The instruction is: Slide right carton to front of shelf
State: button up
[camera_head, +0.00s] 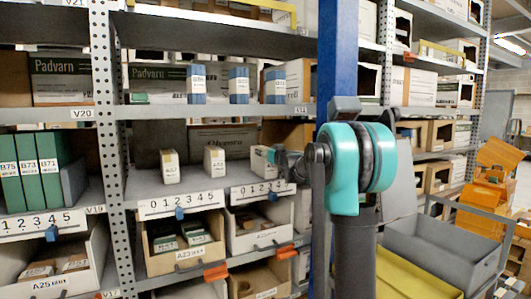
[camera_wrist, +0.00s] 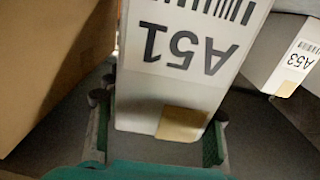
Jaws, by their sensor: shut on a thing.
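The right carton, a small white box labelled A51, stands on the middle shelf in the head view (camera_head: 260,161) and fills the centre of the wrist view (camera_wrist: 170,85). My gripper (camera_head: 276,158) reaches it from the right in the head view. In the wrist view my gripper (camera_wrist: 158,115) has one finger along each side of the carton and is shut on it. A tan patch shows on the carton's lower edge. The middle carton, labelled A53 (camera_wrist: 283,62), stands apart beside it and shows in the head view (camera_head: 214,161). The left carton (camera_head: 169,166) stands further left.
The shelf front carries number strips (camera_head: 180,204). A brown box (camera_wrist: 45,60) stands close on the other side of the held carton. A blue upright (camera_head: 337,60) is close to my arm. Open bins (camera_head: 185,242) sit below, and the shelf above limits headroom.

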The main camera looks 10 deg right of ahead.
jog(key=shift+s+d, duration=0.1)
jog(key=shift+s, duration=0.1)
jog(key=o, duration=1.5)
jog(key=shift+o, duration=0.2)
jog(key=shift+s, duration=0.1)
jog(key=v, duration=1.1)
jog(key=shift+s, duration=0.4)
